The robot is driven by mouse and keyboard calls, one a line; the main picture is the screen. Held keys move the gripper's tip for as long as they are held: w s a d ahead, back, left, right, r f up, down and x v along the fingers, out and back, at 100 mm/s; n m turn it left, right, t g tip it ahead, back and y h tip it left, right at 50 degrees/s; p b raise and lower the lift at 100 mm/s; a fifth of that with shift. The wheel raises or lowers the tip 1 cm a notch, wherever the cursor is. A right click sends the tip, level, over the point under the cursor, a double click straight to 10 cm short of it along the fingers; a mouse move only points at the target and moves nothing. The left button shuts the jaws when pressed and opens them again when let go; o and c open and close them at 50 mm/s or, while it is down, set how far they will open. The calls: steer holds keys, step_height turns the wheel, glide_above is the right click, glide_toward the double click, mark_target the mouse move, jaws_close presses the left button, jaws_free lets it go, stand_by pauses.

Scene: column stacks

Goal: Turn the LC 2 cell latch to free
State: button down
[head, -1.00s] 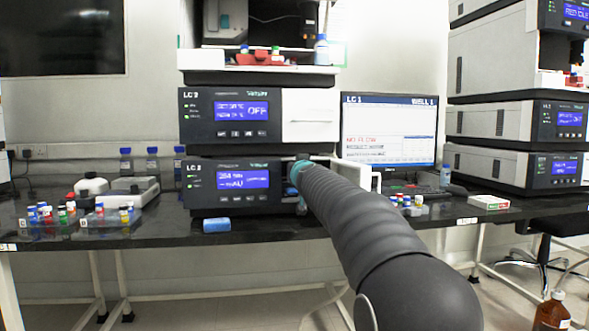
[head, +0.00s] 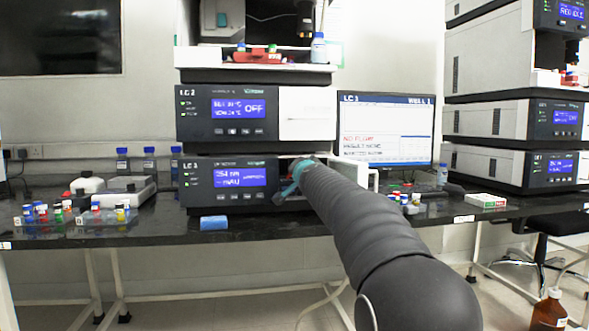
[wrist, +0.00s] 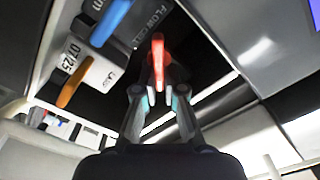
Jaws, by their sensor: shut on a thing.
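The lower LC 2 unit (head: 200,204) of the left stack shows a lit blue display (head: 239,177). Its bay at the right of the front is open and mostly hidden by my arm. In the wrist view a red lever (wrist: 158,50), taken to be the cell latch, stands between my fingertips. My gripper (wrist: 160,95) is shut on its lower end. A block labelled FLOW CELL (wrist: 152,22) is beside it. My gripper also shows in the head view (head: 284,194), at the bay opening. The latch itself cannot be made out there.
A blue lever (wrist: 110,22) and an orange lever (wrist: 74,86) are close left of the red one. The bay walls are close around my gripper. A blue block (head: 214,223) lies on the bench below; a monitor (head: 386,128) stands at right.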

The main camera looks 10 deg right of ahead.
steer(key=m, duration=0.3)
steer(key=shift+d+f+m, duration=0.2)
steer(key=shift+f+m, duration=0.1)
steer(key=shift+m, duration=0.1)
steer(key=shift+f+m, duration=0.25)
steer(key=shift+m, duration=1.55)
steer(key=c, duration=1.3)
jaws_free()
steer(key=shift+o, duration=0.2)
steer(key=shift+d+f, duration=0.1)
steer(key=shift+s, duration=0.2)
steer(key=s, duration=0.7)
steer(key=shift+s, duration=0.35)
